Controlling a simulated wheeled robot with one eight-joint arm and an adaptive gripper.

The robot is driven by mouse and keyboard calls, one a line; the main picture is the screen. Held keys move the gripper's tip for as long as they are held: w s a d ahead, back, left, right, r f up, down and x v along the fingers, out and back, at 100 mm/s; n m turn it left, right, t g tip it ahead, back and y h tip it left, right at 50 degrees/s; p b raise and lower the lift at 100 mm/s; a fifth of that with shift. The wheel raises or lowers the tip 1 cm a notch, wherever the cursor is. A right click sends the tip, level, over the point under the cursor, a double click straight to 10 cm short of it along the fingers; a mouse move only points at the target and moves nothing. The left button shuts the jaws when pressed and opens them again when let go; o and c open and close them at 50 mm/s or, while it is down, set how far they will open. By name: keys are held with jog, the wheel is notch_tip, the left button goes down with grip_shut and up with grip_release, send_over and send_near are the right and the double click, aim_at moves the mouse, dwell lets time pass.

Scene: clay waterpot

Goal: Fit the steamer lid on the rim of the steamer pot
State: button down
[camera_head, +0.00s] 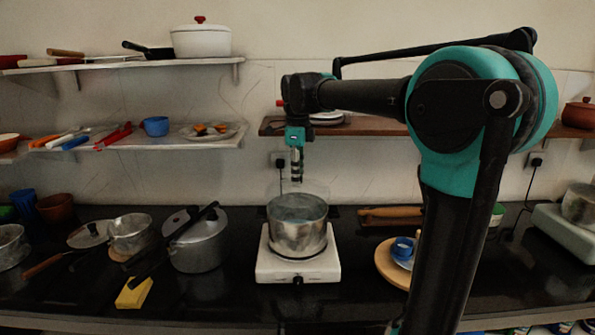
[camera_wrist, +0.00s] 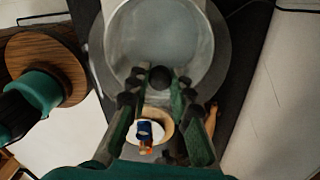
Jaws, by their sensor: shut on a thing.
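The steamer pot (camera_head: 297,236) is a shiny metal pot standing upright on a white burner in the head view. My gripper (camera_head: 296,176) points straight down above it, shut on the dark knob of the steamer lid. The lid (camera_head: 313,187) is clear and shows only as a faint outline over the pot's mouth. In the wrist view the lid's black knob (camera_wrist: 160,76) is between my fingertips (camera_wrist: 160,86), and the pot (camera_wrist: 168,32) shows through and behind the lid. The lid looks roughly level and over the pot; I cannot tell whether its edge touches the rim.
The white burner (camera_head: 299,267) stands on the black counter. A lidded pressure cooker (camera_head: 197,248) with a long handle is close on the left. A round wooden board (camera_head: 388,266) with a blue cup (camera_head: 402,248) is on the right. A wooden shelf (camera_head: 378,126) is behind my forearm.

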jog(key=shift+f, duration=1.85)
jog(key=shift+f, duration=0.15)
dwell(0.7)
jog(key=shift+r, duration=0.3)
jog(key=shift+f, duration=0.7)
dwell(0.8)
jog(key=c, duration=1.3)
grip_release()
jog(key=shift+o, duration=0.2)
jog(key=o, duration=0.5)
jog(key=shift+o, duration=0.2)
